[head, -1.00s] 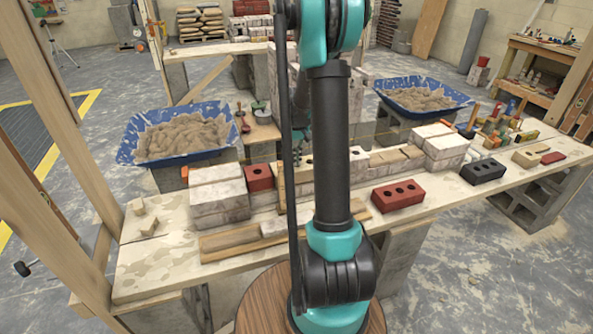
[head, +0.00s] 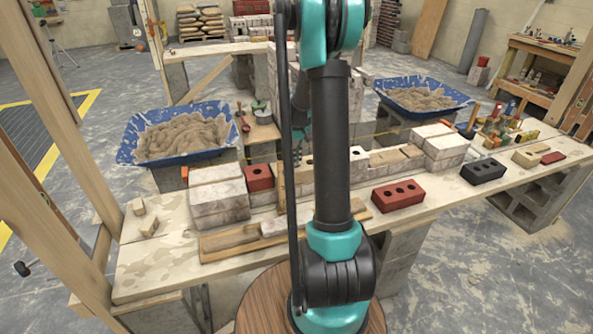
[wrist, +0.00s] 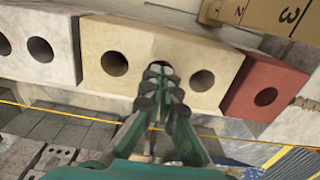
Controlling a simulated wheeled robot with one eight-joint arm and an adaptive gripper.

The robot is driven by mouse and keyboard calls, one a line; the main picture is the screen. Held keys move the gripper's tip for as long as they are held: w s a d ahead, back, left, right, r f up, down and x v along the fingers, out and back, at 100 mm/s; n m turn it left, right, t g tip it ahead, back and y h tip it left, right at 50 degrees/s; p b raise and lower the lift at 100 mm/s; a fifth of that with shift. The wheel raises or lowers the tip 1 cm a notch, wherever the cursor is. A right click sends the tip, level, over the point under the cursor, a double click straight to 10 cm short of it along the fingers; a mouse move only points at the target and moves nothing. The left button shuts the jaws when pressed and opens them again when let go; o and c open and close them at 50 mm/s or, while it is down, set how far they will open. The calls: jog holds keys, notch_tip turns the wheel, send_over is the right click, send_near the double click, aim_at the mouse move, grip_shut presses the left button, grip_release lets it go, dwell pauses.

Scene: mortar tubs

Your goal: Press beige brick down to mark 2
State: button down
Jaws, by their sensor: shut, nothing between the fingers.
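In the wrist view the beige brick (wrist: 128,45), with round holes in its top, lies in a row between a pale grey-white brick (wrist: 38,45) and a red brick (wrist: 262,88). My gripper (wrist: 160,72) is shut and empty, its fingertips over the middle of the beige brick and covering part of its middle hole. I cannot tell whether they touch it. A wooden gauge (wrist: 265,14) with black marks, a 3 among them, shows at the upper right beside the row. In the head view my arm hides most of the gripper and the beige brick.
A yellow string (wrist: 60,112) runs along the row. In the head view, block stacks (head: 218,197) and a red brick (head: 258,178) stand left of my arm. Another red brick (head: 398,194) and a black brick (head: 483,171) lie on the right. Mortar tubs (head: 128,155) (head: 455,98) stand behind.

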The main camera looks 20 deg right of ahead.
jog(key=shift+r, duration=2.35)
